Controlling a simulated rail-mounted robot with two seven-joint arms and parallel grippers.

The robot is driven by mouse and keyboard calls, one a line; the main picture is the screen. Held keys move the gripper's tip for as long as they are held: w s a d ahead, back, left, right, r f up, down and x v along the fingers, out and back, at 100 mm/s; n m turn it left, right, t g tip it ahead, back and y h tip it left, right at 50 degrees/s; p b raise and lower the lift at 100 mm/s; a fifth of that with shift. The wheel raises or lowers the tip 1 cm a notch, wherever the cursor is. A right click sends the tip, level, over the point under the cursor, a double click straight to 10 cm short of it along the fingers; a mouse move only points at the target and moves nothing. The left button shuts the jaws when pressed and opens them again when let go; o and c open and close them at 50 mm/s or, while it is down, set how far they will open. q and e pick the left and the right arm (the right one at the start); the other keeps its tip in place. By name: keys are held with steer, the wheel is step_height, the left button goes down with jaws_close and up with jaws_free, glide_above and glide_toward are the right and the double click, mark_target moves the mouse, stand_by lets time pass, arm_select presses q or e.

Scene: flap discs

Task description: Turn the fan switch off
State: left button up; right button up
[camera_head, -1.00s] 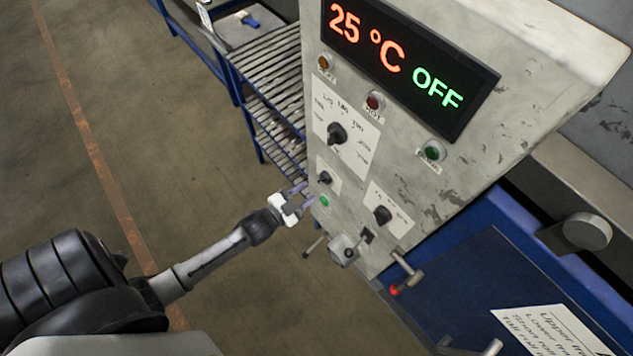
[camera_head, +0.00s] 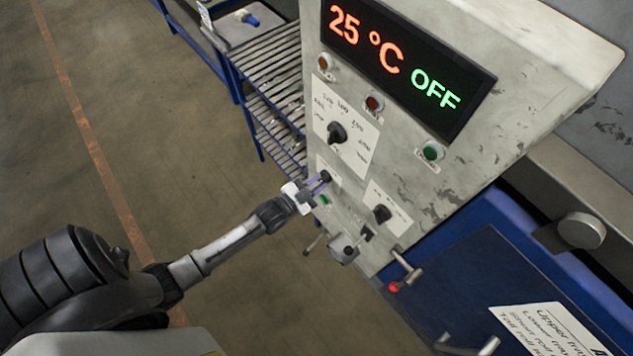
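The grey control panel (camera_head: 450,170) carries several dark knobs. A small dark knob (camera_head: 326,177) sits low on its left side, on a white label plate. Another small dark knob (camera_head: 382,214) is lower right on its own plate. The labels are too small to read, so I cannot tell which is the fan switch. My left gripper (camera_head: 321,184) is at the left small knob, its fingers reaching up to it and partly covering its plate. I cannot tell whether the fingers touch or grip it. My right gripper is not in view.
A large knob (camera_head: 337,132) with a temperature dial is above. The display (camera_head: 410,65) reads 25 °C and OFF. A green button (camera_head: 324,200) is just below my gripper. A red-tipped lever (camera_head: 404,272) and a blue table (camera_head: 480,270) are lower right. A rack (camera_head: 270,80) stands behind.

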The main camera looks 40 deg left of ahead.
arm_select(q)
jaws_close()
steer(key=n+p, duration=0.1)
steer(key=n, duration=0.3)
steer(key=shift+r, duration=0.1)
steer(key=n, duration=0.5)
steer(key=shift+a, duration=0.1)
steer(key=shift+n, duration=1.6)
steer(key=shift+o, duration=2)
jaws_free()
steer(key=shift+s, duration=0.1)
